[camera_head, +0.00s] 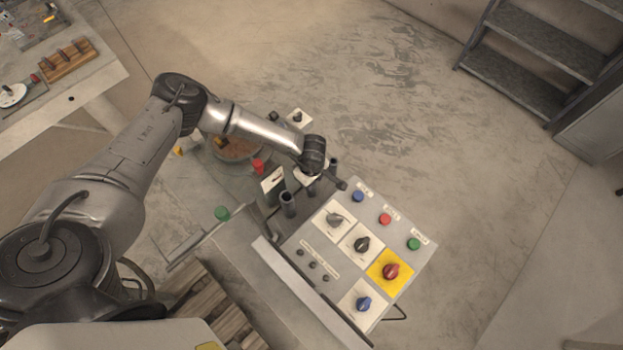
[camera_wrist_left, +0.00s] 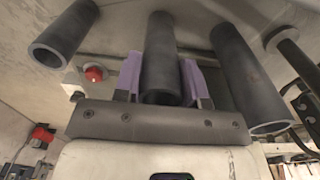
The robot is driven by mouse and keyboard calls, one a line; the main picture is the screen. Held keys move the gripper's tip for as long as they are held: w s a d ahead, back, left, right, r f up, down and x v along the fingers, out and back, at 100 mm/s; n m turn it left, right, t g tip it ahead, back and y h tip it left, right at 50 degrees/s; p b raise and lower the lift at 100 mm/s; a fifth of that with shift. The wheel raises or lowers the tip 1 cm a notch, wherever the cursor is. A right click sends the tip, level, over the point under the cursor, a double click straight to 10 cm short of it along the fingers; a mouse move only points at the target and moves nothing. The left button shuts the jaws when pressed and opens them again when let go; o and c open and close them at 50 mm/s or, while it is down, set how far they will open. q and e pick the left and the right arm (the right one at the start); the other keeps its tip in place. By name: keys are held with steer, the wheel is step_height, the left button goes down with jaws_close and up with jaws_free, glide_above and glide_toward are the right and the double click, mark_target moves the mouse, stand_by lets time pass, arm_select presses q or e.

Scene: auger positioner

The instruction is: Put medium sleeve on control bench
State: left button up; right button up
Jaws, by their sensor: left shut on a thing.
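Three dark grey hollow sleeves show in the left wrist view: one at the left (camera_wrist_left: 66,35), one in the middle (camera_wrist_left: 160,50) and one at the right (camera_wrist_left: 240,75). My left gripper (camera_wrist_left: 162,80) has its purple finger pads on both sides of the middle sleeve and is shut on it. This middle one appears to be the medium sleeve. In the head view my left arm reaches over the back of the control bench (camera_head: 343,272), and its wrist hides the gripper and held sleeve. A dark upright sleeve (camera_head: 288,204) stands near the bench's back left. My right gripper is out of view.
The bench panel carries several knobs, including a red one on yellow (camera_head: 391,271), and coloured buttons such as the green one (camera_head: 414,244). A wooden pallet (camera_head: 215,305) lies at lower left. Metal stairs (camera_head: 540,50) stand at upper right. The floor between is clear.

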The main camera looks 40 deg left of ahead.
arm_select(q)
steer(key=shift+w+f, duration=0.1)
steer(key=shift+f, duration=0.1)
steer(key=shift+f, duration=0.15)
steer(key=o, duration=1.2)
steer(key=shift+c, duration=0.2)
step_height(320, 180, up, 12)
steer(key=shift+r, duration=0.15)
steer(key=shift+d, duration=0.15)
